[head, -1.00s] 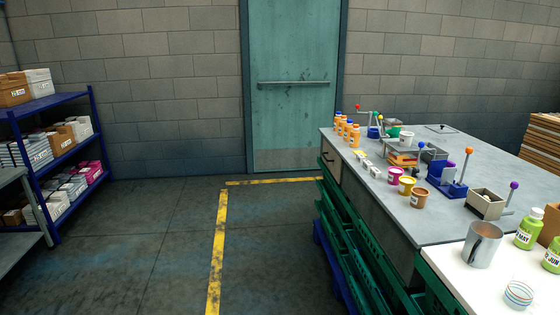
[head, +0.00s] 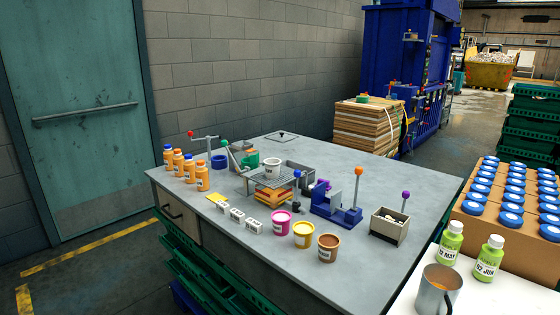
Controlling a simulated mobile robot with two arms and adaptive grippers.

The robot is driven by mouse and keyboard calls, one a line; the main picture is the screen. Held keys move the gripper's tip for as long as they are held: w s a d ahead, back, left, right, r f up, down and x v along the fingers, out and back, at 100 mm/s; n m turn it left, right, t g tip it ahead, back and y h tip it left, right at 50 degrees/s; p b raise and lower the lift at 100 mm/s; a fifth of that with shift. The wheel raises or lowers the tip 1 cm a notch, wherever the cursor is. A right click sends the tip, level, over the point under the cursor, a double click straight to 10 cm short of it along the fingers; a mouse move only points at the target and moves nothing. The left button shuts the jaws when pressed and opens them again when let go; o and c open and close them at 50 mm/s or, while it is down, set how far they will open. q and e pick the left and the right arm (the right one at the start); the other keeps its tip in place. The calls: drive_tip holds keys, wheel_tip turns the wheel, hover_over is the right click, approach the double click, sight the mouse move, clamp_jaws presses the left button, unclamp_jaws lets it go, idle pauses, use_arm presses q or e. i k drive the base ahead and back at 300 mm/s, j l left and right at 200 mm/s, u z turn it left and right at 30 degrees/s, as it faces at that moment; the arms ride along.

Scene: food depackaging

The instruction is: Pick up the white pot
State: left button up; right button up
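A white pot (head: 272,167) with a dark label stands upright on a grey rack (head: 268,180) in the middle of the grey worktable (head: 345,172). The rack sits above a stack of orange and yellow pieces. Neither of my grippers is in the head view.
Orange bottles (head: 187,167) stand at the table's left. A blue lever press (head: 337,205) and a beige box (head: 389,226) stand right of the rack. A metal jug (head: 437,290) and green bottles (head: 450,243) are at front right. The table's back right is clear.

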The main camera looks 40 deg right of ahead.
sight(272, 164)
drive_tip(key=i+j+z, duration=0.15)
drive_tip(key=i+z, duration=0.25)
drive_tip(key=i+j+z, duration=0.65)
drive_tip(key=z, duration=0.2)
drive_tip(key=i+j+z, duration=0.25)
drive_tip(key=j+z, duration=0.15)
